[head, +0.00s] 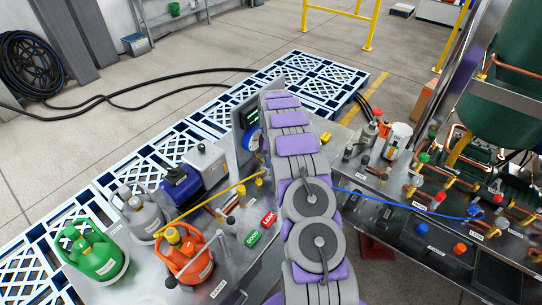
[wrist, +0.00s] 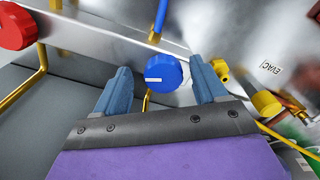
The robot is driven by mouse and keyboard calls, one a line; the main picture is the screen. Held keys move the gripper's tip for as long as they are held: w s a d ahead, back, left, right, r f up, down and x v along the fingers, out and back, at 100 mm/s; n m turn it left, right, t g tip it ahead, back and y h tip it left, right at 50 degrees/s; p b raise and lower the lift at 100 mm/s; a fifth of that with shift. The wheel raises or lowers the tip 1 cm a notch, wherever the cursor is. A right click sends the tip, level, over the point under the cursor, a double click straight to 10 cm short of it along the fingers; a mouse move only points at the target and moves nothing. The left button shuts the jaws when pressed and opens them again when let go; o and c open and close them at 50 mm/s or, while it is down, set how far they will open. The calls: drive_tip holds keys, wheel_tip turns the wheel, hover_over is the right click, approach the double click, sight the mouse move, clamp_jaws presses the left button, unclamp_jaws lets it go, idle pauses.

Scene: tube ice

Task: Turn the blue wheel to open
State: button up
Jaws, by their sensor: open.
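In the head view my own arm hides the gripper. A round blue part (head: 252,138) shows just left of my arm there; I cannot tell whether it is the same wheel.
A red knob (wrist: 14,27) is at the upper left of the wrist view. Yellow fittings (wrist: 266,103) and an EVAC label (wrist: 270,68) lie to the right. In the head view, green (head: 95,255), grey and orange (head: 190,260) cylinders stand on the left bench.

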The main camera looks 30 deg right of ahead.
drive_tip(key=shift+a, duration=0.15)
drive_tip(key=shift+r, duration=0.35)
wheel_tip(320, 180, up, 16)
drive_tip(key=shift+d+r+p, duration=0.2)
drive_tip(key=shift+r+p, duration=0.05)
drive_tip(key=shift+p, duration=0.05)
drive_tip(key=shift+w, duration=0.1)
